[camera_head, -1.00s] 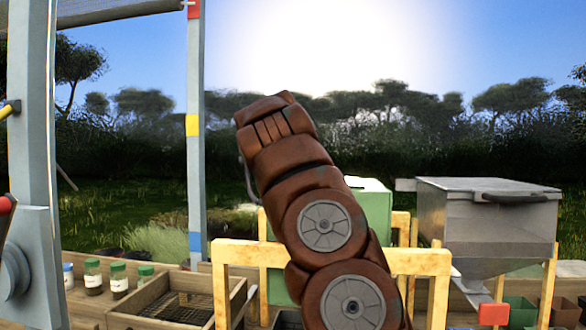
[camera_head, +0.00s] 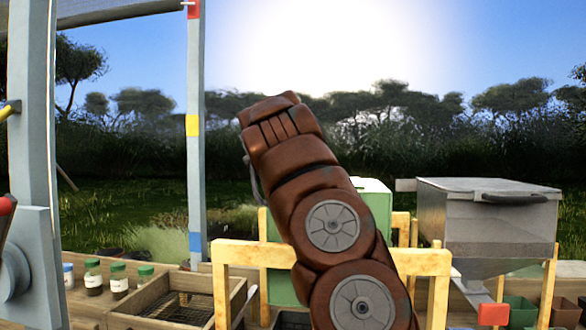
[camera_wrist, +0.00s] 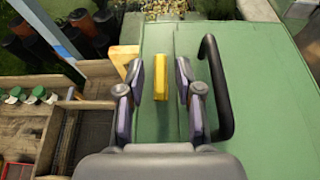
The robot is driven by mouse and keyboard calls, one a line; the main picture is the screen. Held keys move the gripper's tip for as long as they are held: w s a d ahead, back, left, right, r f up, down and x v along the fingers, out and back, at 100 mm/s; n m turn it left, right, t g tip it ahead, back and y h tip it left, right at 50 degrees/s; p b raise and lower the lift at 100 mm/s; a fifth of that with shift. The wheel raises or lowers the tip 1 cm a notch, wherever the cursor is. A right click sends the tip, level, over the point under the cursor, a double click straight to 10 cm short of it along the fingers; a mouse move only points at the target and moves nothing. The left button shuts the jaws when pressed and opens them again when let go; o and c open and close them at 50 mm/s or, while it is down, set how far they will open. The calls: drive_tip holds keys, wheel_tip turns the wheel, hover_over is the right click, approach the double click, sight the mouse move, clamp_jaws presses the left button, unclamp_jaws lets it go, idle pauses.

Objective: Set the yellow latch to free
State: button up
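The yellow latch (camera_wrist: 160,81) is a small upright bar on the lid of a green box (camera_wrist: 150,45) in the wrist view, beside a seam in the lid. My gripper (camera_wrist: 159,76) is open, with one finger on each side of the latch and a gap showing on both sides. Whether the fingertips reach down to the lid is hard to tell. In the head view the green box (camera_head: 372,196) is partly hidden behind my brown arm, and the latch is hidden.
A black handle (camera_wrist: 217,88) stands on the lid right of my gripper. Wooden trays (camera_head: 165,308) and green-capped jars (camera_head: 92,277) are at the left. A grey metal hopper (camera_head: 488,220) stands at the right. A yellow frame (camera_head: 430,262) stands near my arm.

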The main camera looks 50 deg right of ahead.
drive_tip(key=v, duration=1.2)
idle(0.5)
